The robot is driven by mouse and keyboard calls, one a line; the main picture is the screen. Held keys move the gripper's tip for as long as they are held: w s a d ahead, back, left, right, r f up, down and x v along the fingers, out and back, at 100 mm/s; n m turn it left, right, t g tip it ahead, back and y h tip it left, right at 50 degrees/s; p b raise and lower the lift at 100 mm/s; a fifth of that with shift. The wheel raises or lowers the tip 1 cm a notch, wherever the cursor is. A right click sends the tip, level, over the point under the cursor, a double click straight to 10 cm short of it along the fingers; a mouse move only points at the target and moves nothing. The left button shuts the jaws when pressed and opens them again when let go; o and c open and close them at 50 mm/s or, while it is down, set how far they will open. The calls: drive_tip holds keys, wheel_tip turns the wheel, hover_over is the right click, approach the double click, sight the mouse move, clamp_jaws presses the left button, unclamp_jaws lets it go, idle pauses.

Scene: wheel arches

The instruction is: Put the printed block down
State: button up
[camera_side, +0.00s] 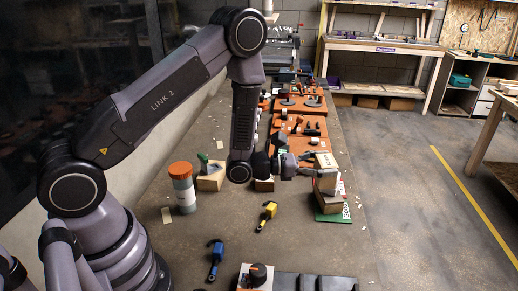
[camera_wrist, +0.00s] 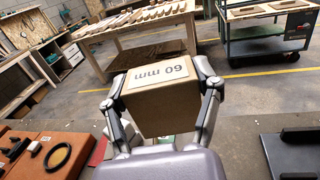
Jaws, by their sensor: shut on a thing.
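The printed block (camera_wrist: 162,108) is a tan box with a white label reading "60 mm", upside down in the wrist view. My gripper (camera_wrist: 162,90) is shut on it, one finger on each side. In the side view, my gripper (camera_side: 306,166) points right and holds the block (camera_side: 326,160) above the right part of the bench. Beneath or just behind it is a stack of boxes (camera_side: 328,188) on a green board (camera_side: 333,214). I cannot tell whether the held block touches the stack.
The bench (camera_side: 310,245) has bare room in front of the stack. A yellow tool (camera_side: 267,215), a blue tool (camera_side: 215,258) and an orange-lidded jar (camera_side: 183,186) stand or lie to the left. Orange trays (camera_side: 300,126) with parts fill the back. A dark tray lies at the front edge.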

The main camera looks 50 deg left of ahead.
drive_tip(key=a+n+t+y, duration=0.3)
drive_tip(key=a+n+y, duration=0.4)
drive_tip(key=a, duration=1.8)
drive_tip(key=s+a+n+y, duration=0.1)
drive_tip(key=s+a+y, duration=0.25)
drive_tip(key=a, duration=0.35)
drive_tip(key=s+a+n+g+y, duration=0.1)
drive_tip(key=s+a+n+y, duration=0.2)
drive_tip(key=a, duration=0.5)
drive_tip(key=s+a+y, duration=0.3)
drive_tip(key=s+a, duration=0.2)
drive_tip(key=a, duration=0.2)
drive_tip(key=w+a+f, duration=0.3)
drive_tip(key=f, duration=0.1)
drive_tip(key=w+a+f, duration=0.3)
drive_tip(key=f, duration=0.2)
drive_tip(key=w+a+f, duration=0.3)
drive_tip(key=f, duration=0.2)
drive_tip(key=shift+w+a+f, duration=0.1)
drive_tip(key=shift+a, duration=0.1)
drive_tip(key=shift+w+a+f, duration=0.1)
drive_tip(key=shift+f, duration=0.85)
drive_tip(key=shift+w+a+f, duration=0.1)
drive_tip(key=shift+f, duration=0.85)
drive_tip(key=shift+f, duration=0.1)
